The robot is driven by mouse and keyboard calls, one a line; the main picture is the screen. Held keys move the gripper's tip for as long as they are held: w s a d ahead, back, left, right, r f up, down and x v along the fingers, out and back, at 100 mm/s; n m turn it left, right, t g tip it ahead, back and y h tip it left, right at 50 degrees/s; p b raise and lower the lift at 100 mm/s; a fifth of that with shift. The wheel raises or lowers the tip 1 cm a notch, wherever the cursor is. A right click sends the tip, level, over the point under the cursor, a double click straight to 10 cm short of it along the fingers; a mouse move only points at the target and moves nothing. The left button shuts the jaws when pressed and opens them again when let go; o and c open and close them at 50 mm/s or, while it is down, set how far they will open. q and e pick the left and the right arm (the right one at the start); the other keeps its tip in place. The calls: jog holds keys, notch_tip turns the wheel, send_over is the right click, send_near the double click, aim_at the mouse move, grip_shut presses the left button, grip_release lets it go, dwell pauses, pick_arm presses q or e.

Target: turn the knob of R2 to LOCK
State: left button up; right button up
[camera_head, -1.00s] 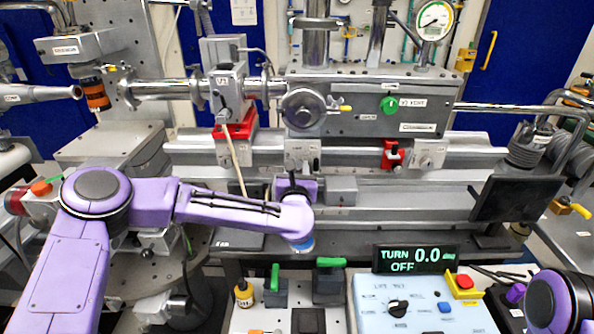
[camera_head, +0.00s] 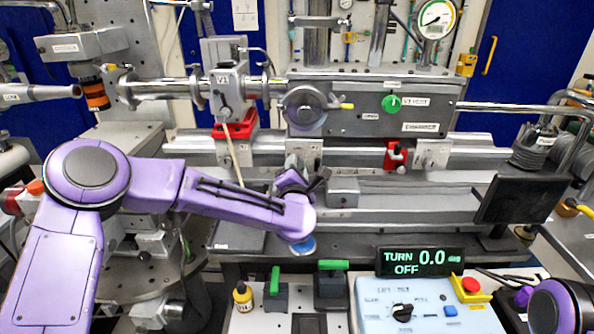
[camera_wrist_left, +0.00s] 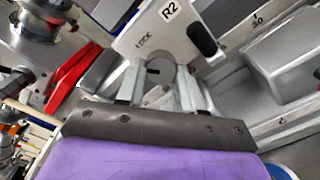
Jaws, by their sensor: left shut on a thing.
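The R2 clamp block (camera_wrist_left: 150,30) is grey, with an R2 label and a LOCK mark beside its knob. In the head view the block (camera_head: 303,152) sits on the rail below the round handwheel. The small grey round knob (camera_wrist_left: 158,68) has a dark slot and lies between the fingers of my left gripper (camera_wrist_left: 160,88). My left gripper is shut on the knob. In the head view the left gripper (camera_head: 297,181) sits tilted at the block and hides the knob. My right arm shows only at the lower right corner; its gripper is out of view.
A red clamp (camera_head: 236,130) with a pale rod (camera_head: 232,156) hanging from it is left of the gripper. Another red clamp (camera_head: 396,156) is right along the rail. A display (camera_head: 420,261) reads TURN 0.0, OFF. A blue control box (camera_head: 425,305) stands below.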

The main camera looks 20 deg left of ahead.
pick_arm(q)
jog(key=m, duration=0.4)
jog(key=shift+r, duration=0.15)
jog(key=shift+m+p, duration=0.5)
jog(key=shift+m, duration=1.1)
jog(key=o, duration=1)
jog(key=shift+o, duration=0.2)
jog(key=shift+s, duration=0.1)
